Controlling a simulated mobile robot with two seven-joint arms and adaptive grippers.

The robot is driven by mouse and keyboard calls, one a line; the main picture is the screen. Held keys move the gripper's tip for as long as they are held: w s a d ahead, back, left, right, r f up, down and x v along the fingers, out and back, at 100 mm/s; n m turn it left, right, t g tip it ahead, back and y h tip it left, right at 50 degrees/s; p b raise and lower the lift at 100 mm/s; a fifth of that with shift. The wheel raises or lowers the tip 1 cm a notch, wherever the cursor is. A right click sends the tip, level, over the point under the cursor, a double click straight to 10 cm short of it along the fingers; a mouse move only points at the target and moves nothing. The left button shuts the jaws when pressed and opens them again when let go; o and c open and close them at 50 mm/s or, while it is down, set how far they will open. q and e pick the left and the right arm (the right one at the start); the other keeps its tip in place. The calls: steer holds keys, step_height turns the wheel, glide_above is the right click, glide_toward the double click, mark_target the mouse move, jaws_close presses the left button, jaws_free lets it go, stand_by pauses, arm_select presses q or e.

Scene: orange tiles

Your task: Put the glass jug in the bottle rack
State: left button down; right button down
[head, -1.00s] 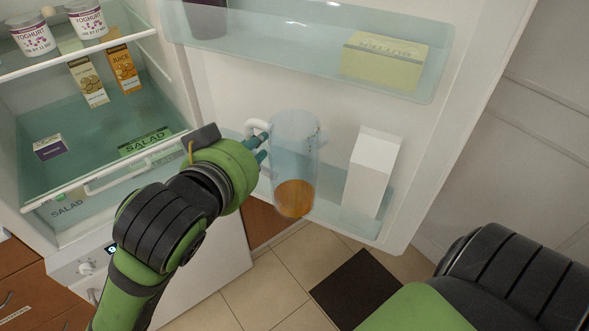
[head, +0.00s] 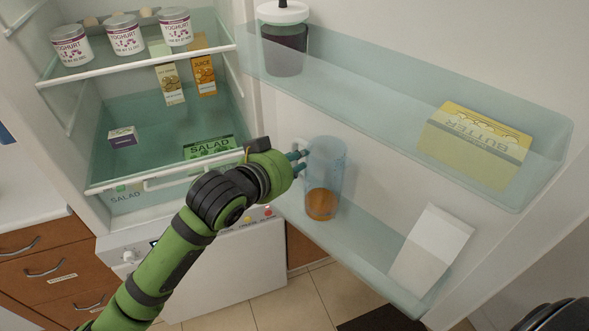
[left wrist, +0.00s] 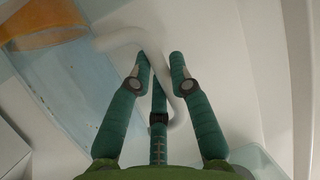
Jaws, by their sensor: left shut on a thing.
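The clear bluish glass jug (head: 328,160) is upright, with orange-brown liquid at its bottom and a white handle. My left gripper (head: 301,160) is shut on the handle from the left side. In the left wrist view the fingers (left wrist: 160,65) are around the white handle (left wrist: 130,38), and the jug's body (left wrist: 70,85) fills the upper left. The bottle rack (head: 360,250) is the lower clear shelf on the open fridge door. The jug's base overlaps its left part in the head view; I cannot tell whether it rests there. My right gripper is out of view.
A white carton (head: 430,250) stands at the rack's right end, with free room between it and the jug. The upper door shelf (head: 350,85) above holds a butter box (head: 475,145) and a dark jar (head: 284,45).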

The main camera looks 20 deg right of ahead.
arm_select(q)
steer(key=shift+w+a+f, duration=0.1)
steer(key=shift+w+f, duration=0.2)
steer(key=shift+w, duration=0.2)
step_height(320, 180, down, 3)
steer(key=shift+f+p, duration=0.1)
steer(key=shift+p, duration=0.5)
steer(key=shift+f, duration=0.3)
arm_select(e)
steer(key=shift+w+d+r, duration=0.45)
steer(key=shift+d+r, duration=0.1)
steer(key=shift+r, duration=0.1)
arm_select(q)
steer(key=shift+f, duration=0.1)
steer(key=c, duration=1.1)
jaws_free()
steer(key=shift+c, duration=0.2)
steer(key=shift+s, duration=0.1)
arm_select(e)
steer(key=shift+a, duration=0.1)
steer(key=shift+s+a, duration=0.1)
